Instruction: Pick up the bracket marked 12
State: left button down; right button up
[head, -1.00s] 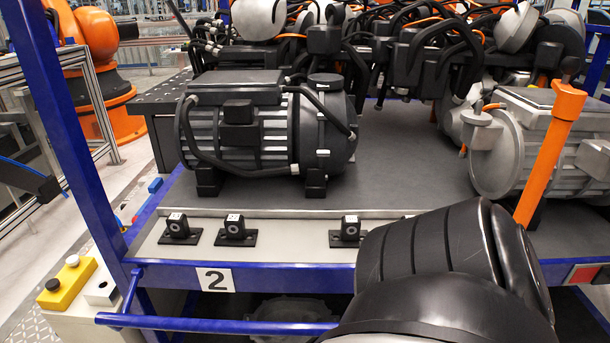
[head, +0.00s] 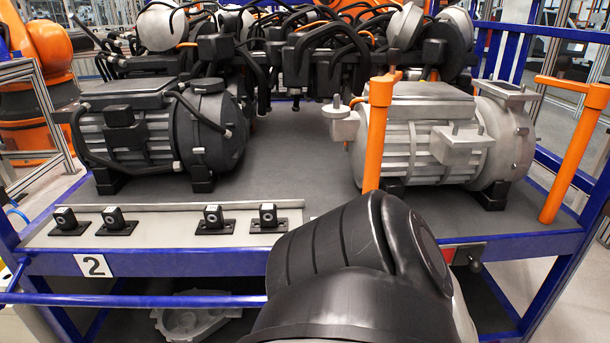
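Several small black brackets stand in a row on the light strip along the front edge of the cart. From left to right they are a first bracket (head: 66,222), a second bracket (head: 115,221), a third bracket (head: 214,220) and a fourth bracket (head: 268,218). Each has a small pale label on top, too small to read, so I cannot tell which is marked 12. A black rounded part of my own arm fills the lower middle, to the right of the brackets. Neither gripper is in view.
The cart (head: 300,175) has a blue frame with a "2" plate (head: 93,265) in front. A black motor (head: 160,135) stands behind the brackets. A silver motor (head: 430,135) and an orange post (head: 377,135) stand to the right. The deck between the motors is clear.

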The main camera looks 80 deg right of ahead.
aim_at(268, 222)
jog(key=k, duration=0.15)
jog(key=z, duration=1.4)
